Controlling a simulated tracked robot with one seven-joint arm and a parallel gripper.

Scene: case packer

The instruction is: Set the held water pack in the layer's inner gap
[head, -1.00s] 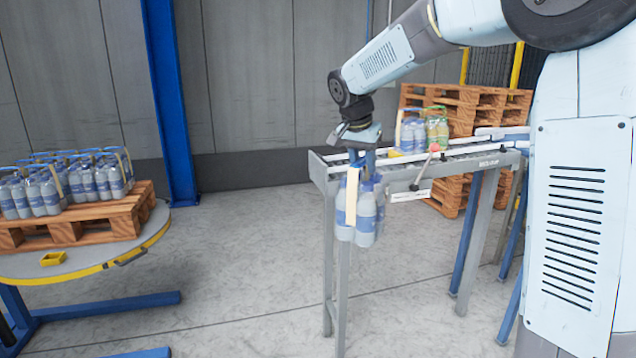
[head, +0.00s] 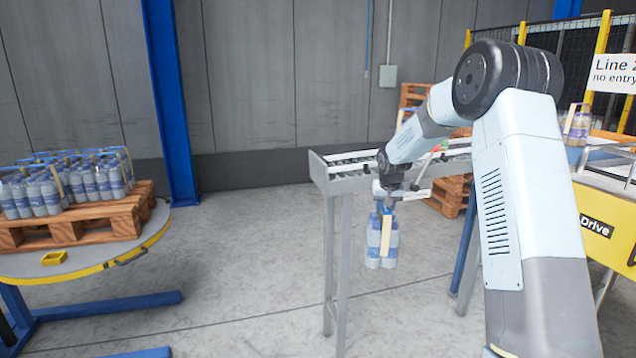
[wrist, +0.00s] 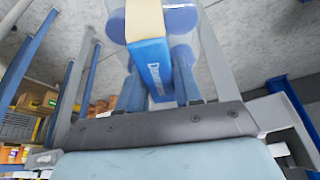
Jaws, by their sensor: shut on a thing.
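My gripper (head: 385,205) is shut on a water pack (head: 375,242) of blue-labelled bottles with a pale strap. The pack hangs upright in the air in front of the conveyor's left end. In the wrist view the held pack (wrist: 150,70) shows its blue label and the cream strap between my fingers. The layer of water packs (head: 70,185) stands at the far left on a wooden pallet (head: 95,222), well apart from my gripper. From this angle I cannot make out the inner gap among the packs.
The pallet rests on a round turntable (head: 95,275) with a yellow edge. A blue post (head: 170,100) stands behind it. A roller conveyor (head: 345,180) is behind the held pack. Open floor (head: 250,260) lies between turntable and conveyor.

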